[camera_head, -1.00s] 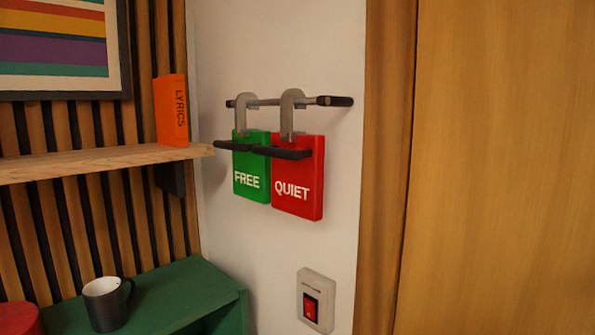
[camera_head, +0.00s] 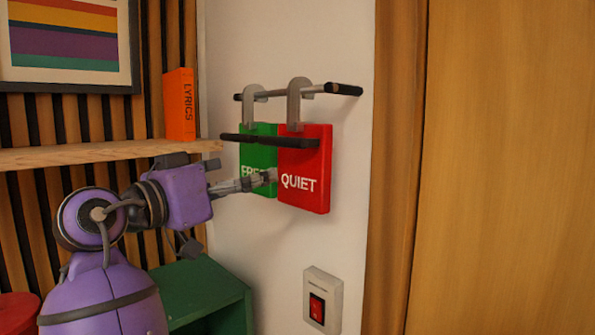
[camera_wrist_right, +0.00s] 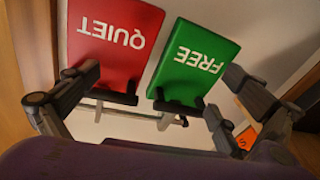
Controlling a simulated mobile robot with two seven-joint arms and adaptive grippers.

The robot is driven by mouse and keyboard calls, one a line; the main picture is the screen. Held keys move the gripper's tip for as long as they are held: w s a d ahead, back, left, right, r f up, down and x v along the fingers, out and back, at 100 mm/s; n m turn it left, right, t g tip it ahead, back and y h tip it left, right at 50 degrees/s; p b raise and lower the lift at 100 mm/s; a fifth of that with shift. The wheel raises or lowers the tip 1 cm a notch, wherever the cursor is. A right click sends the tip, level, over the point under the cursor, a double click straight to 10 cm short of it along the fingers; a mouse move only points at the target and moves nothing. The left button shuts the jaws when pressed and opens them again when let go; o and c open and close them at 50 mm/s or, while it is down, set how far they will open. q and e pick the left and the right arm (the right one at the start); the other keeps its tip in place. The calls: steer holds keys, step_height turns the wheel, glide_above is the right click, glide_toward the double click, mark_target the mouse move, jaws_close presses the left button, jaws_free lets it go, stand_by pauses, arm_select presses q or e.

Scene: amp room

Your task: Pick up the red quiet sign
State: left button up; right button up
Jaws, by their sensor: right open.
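The red QUIET sign (camera_head: 312,165) hangs by a grey hook from a wall rail (camera_head: 315,91), with a black bar across its upper front. In the head view my right gripper (camera_head: 258,180) is in front of the green FREE sign, its fingertips near the red sign's left edge. In the right wrist view, which looks upside down, the open fingers (camera_wrist_right: 160,76) spread to either side, with the red sign (camera_wrist_right: 112,38) at left and nothing held. I cannot tell whether a finger touches a sign. My left gripper is not in view.
The green FREE sign (camera_head: 258,150) hangs close beside the red one, partly covered by my gripper. A wooden shelf (camera_head: 90,153) with an orange LYRICS book (camera_head: 179,105) is at left. A red wall switch (camera_head: 317,308) is below, and a green cabinet (camera_head: 205,290) stands lower left.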

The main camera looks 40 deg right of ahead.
mark_target(276, 143)
steer(key=s+r+m+g, duration=0.1)
steer(key=s+r, duration=0.1)
steer(key=s+r+m+g, duration=0.1)
steer(key=s+r, duration=0.1)
steer(key=s+r+m+g, duration=0.1)
steer(key=s+r, duration=0.1)
steer(key=shift+a+m, duration=0.25)
steer(key=shift+m, duration=0.15)
steer(key=d, duration=0.2)
steer(key=shift+w+d+p, duration=0.1)
steer(key=shift+d+p, duration=0.2)
steer(key=d+p, duration=0.1)
steer(key=d, duration=0.3)
steer(key=shift+d+r, duration=0.1)
steer(key=shift+d, duration=0.05)
steer(key=shift+w+d+f, duration=0.1)
steer(key=shift+d+f, duration=0.1)
steer(key=shift+a, duration=0.15)
steer(key=c, duration=2)
steer(key=shift+c, duration=0.8)
steer(key=shift+r, duration=0.1)
